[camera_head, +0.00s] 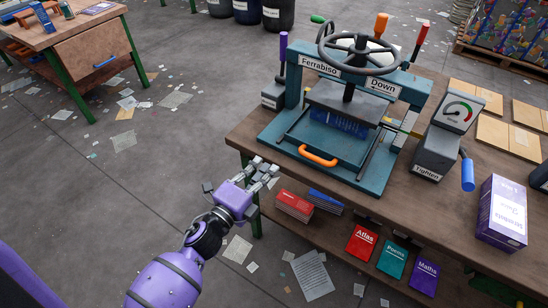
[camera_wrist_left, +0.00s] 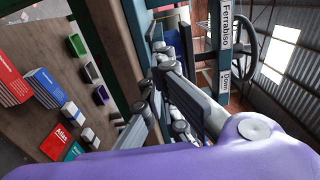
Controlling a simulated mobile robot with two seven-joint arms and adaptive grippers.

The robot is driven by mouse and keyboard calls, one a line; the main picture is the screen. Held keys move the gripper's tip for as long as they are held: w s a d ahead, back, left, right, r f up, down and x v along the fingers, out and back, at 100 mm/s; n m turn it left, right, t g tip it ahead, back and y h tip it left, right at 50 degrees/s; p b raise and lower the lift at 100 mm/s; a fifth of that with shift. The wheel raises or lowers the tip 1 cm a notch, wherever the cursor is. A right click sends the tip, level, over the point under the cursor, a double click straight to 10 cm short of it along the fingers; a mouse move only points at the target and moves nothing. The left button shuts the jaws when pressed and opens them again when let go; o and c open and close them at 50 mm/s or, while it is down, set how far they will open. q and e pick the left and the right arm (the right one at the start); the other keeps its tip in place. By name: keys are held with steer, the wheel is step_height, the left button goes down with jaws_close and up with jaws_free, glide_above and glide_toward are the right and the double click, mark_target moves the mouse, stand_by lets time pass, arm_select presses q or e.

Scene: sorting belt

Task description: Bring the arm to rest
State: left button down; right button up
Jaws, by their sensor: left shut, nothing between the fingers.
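My left arm is purple and comes in from the bottom of the head view. Its left gripper (camera_head: 271,174) is in front of the left front edge of the wooden workbench (camera_head: 245,136), left of the book press. The gripper is shut and empty. Its grey fingers also show close up in the left wrist view (camera_wrist_left: 160,62). My right gripper is not in view.
A teal press (camera_head: 380,176) with a handwheel (camera_head: 340,66) and an orange handle (camera_head: 318,156) stands on the bench, a blue book (camera_head: 340,122) inside it. A gauge box (camera_head: 442,140) and purple carton (camera_head: 502,212) stand to its right. Books (camera_head: 294,206) lie on the lower shelf. Floor on the left is open, with scattered paper.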

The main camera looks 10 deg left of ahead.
arm_select(q)
steer(key=shift+v, duration=1.25)
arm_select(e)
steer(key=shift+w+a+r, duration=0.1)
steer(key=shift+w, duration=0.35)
